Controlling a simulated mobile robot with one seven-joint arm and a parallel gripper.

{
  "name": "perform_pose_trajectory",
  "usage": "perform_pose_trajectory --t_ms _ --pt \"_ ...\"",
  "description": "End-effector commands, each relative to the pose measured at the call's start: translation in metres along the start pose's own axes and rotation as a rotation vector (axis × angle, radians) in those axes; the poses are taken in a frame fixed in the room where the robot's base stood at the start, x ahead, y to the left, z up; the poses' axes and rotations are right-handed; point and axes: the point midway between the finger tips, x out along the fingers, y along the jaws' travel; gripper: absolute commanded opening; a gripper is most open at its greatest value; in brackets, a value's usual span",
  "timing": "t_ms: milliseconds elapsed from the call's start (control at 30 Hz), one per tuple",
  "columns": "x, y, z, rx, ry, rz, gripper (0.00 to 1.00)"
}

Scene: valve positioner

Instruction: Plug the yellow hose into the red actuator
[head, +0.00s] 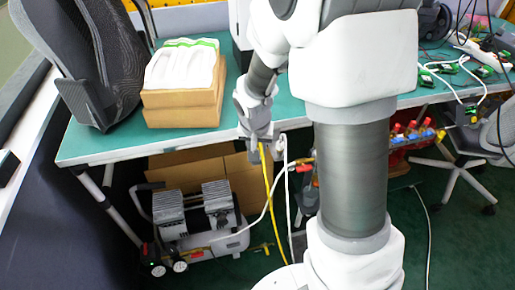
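The yellow hose (268,190) hangs from my gripper and runs down towards the floor. My gripper (258,150) is at the front edge of the green table, pointing down, and seems shut on the upper end of the yellow hose. The fingertips are small and partly hidden by the hose. A small red part (304,169) shows just right of the gripper, against my arm column. I cannot tell whether it is the red actuator, since my arm hides much of that area.
A white hose (287,190) hangs close beside the yellow one. An air compressor (195,215) stands under the green table (110,143). Cardboard boxes (185,108) and a black chair (85,60) are at left. Coloured fittings (412,132) and cables are at right.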

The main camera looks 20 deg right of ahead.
Motion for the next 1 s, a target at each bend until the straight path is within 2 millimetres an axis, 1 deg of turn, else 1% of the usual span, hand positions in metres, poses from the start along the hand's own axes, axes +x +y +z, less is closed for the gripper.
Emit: perform_pose_trajectory --t_ms 567,1000 --pt "-0.0003 -0.0009 0.0002 -0.001 0.0 -0.001 0.0" --pt "-0.0061 -0.0005 -0.0019 -0.001 0.0 -0.001 0.0"
